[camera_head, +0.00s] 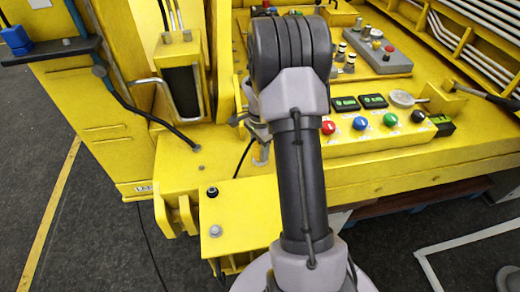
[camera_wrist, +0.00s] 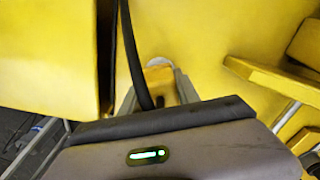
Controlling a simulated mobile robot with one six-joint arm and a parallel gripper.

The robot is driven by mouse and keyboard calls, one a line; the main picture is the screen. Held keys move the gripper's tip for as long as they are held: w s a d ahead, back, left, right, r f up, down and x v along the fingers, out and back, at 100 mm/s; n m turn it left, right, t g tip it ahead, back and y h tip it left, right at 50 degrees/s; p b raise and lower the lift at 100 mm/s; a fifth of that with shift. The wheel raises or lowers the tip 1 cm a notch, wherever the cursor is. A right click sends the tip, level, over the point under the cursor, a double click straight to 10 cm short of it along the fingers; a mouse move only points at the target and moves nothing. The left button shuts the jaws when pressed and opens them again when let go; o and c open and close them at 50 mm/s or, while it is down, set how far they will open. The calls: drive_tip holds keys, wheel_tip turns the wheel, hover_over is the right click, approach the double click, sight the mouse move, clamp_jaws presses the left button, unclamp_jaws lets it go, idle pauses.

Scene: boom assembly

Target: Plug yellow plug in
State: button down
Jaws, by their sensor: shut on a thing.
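My gripper (camera_wrist: 157,88) is shut on the yellow plug (camera_wrist: 160,76), which sits between its two grey fingers in the wrist view. A black cable (camera_wrist: 129,45) runs down from the top of that view to the plug. A pale rounded patch shows just past the plug, against a yellow surface; I cannot tell whether it is the socket or whether the plug touches it. In the head view my gripper (camera_head: 260,150) is partly hidden behind my arm, low over the yellow machine deck, and the plug cannot be made out there.
A yellow machine (camera_head: 230,200) fills the scene. A button panel (camera_head: 375,125) with coloured knobs lies right of my arm, with a grey control box (camera_head: 385,57) behind it. A yellow upright with a black panel (camera_head: 182,90) stands to the left. Open floor (camera_head: 90,220) lies at the lower left.

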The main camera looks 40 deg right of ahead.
drive_tip(key=shift+f+b, duration=0.4)
idle(1.2)
drive_tip(key=shift+f+b, duration=0.6)
drive_tip(key=shift+f, duration=0.1)
drive_tip(key=c, duration=0.8)
unclamp_jaws()
wheel_tip(320, 180, up, 18)
drive_tip(key=p, duration=0.5)
drive_tip(key=shift+f, duration=0.25)
